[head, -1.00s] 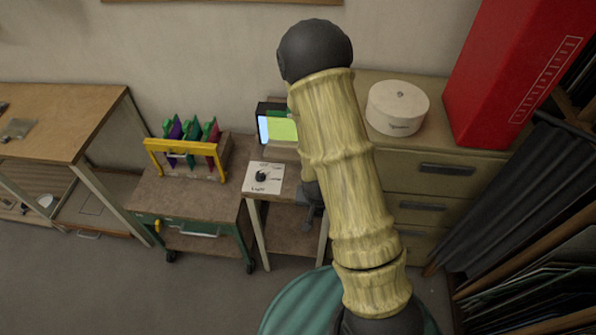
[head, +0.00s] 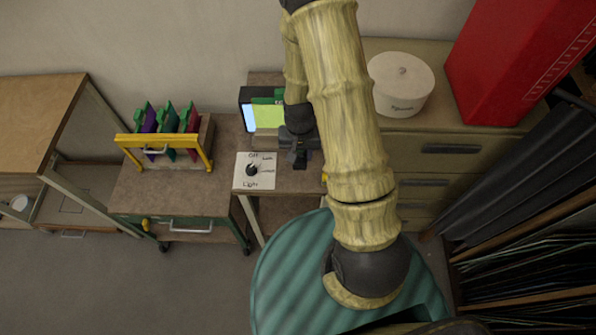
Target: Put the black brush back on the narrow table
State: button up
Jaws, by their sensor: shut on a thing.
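The narrow table (head: 300,180) stands in the middle, between the cart on the left and the drawer cabinet on the right. My gripper (head: 298,160) is over the narrow table's top, right of the light dial card and in front of the small screen. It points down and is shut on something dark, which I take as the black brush. The brush is too small and too dark against the fingers to make out its shape or whether it touches the table. My pale yellow arm hides the right part of the tabletop.
The light dial card (head: 254,171) and lit screen (head: 264,114) take up the table's left and back. A cart (head: 170,190) with a yellow-framed rack (head: 165,142) stands left.

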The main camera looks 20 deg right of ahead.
aim_at(300, 163)
jog(key=shift+s, duration=0.15)
jog(key=shift+f, duration=0.35)
notch_tip(300, 163, down, 4)
jog(key=shift+a+f+p, duration=0.1)
jog(key=shift+p, duration=0.8)
jog(key=shift+f, duration=0.45)
jog(key=shift+f+p, duration=0.75)
jog(key=shift+f, duration=1.35)
